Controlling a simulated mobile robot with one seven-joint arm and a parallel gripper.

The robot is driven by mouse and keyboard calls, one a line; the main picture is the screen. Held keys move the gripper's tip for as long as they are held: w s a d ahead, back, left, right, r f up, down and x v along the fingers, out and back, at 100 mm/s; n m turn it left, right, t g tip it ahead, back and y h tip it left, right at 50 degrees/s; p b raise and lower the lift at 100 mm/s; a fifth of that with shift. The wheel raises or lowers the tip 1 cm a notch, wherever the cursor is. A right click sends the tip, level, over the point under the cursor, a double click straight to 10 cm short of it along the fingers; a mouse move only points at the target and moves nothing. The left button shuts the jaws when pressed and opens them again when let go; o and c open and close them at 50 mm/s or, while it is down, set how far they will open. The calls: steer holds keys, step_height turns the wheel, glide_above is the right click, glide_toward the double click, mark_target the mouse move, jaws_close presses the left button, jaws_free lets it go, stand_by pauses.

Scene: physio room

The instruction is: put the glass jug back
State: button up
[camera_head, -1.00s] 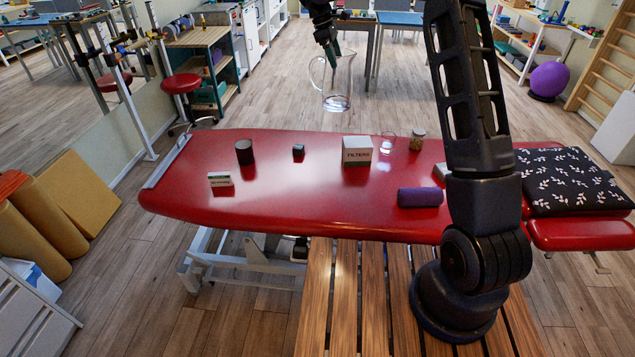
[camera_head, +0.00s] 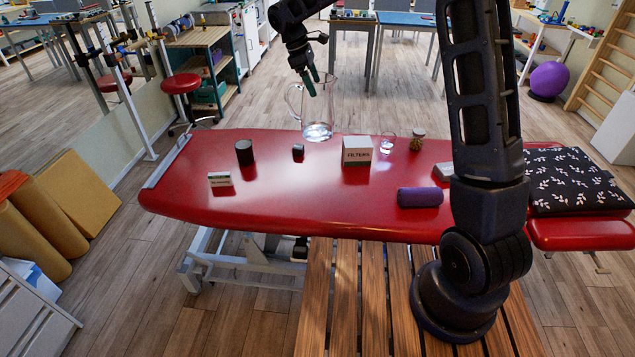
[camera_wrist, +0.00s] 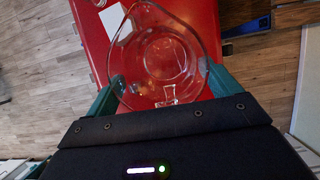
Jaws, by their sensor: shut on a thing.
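The clear glass jug (camera_head: 318,118) is upright, with its handle to the left, at the far edge of the red treatment table in the head view. My gripper (camera_head: 310,85) is shut on the jug near its rim. In the wrist view I look down into the jug (camera_wrist: 165,62), with the green fingers of my gripper (camera_wrist: 160,90) on either side of it. Red tabletop shows through the glass. I cannot tell whether its base touches the table.
On the red table (camera_head: 290,200) stand a FILTERS box (camera_head: 357,151), a dark cylinder (camera_head: 244,152), a small black cube (camera_head: 298,151), a small card (camera_head: 220,179), a small glass (camera_head: 387,144), a jar (camera_head: 416,143) and a purple roll (camera_head: 420,197). The table's left front is clear.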

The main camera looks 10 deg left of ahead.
step_height(320, 180, down, 22)
steer(key=shift+f, duration=0.25)
stand_by(0.7)
steer(key=shift+f, duration=0.1)
steer(key=o, duration=1.8)
